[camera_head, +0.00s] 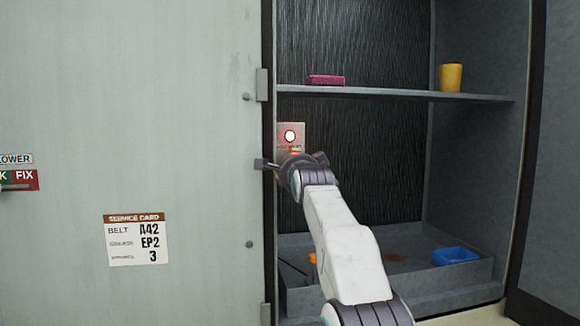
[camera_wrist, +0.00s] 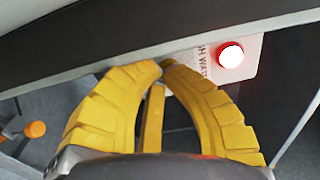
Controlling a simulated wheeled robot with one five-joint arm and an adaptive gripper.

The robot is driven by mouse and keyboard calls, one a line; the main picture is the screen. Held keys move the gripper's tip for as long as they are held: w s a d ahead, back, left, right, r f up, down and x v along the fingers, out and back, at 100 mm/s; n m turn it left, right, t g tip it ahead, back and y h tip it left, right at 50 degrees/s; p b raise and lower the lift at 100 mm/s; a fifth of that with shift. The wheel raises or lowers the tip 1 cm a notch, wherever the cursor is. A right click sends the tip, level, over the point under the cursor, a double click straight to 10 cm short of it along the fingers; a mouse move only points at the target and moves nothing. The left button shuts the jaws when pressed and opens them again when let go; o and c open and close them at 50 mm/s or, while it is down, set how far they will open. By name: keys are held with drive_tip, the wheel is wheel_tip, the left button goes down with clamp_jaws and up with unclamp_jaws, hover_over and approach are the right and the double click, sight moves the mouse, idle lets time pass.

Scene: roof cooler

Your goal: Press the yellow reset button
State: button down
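A small pale panel (camera_head: 291,143) is on the left side of the open cabinet, just below the shelf. It carries a glowing white light with a red rim (camera_head: 290,136). A yellowish strip shows below the light, partly hidden by my wrist; I cannot tell whether it is the reset button. In the wrist view the light (camera_wrist: 231,56) and part of the panel with lettering are right of my fingertips. My gripper (camera_wrist: 163,65) has its yellow fingers closed together at the tips, with nothing seen held. A yellow bar shows between the fingers.
A grey shelf (camera_head: 390,93) holds a magenta block (camera_head: 325,80) and a yellow cup (camera_head: 451,77). A blue container (camera_head: 455,256) sits in the grey tray (camera_head: 470,282) below. A cabinet door with a service card (camera_head: 137,239) is at the left.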

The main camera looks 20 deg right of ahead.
drive_tip(key=shift+w, duration=0.1)
drive_tip(key=p, duration=0.1)
drive_tip(key=w+p, duration=0.1)
drive_tip(key=p, duration=0.1)
drive_tip(key=shift+d+r, duration=0.2)
drive_tip(key=shift+d, duration=0.05)
drive_tip(key=shift+s+a, duration=0.1)
drive_tip(key=shift+a, duration=0.05)
idle(0.4)
drive_tip(key=v, duration=0.7)
drive_tip(key=shift+s, duration=0.4)
drive_tip(key=shift+f, duration=0.1)
idle(0.3)
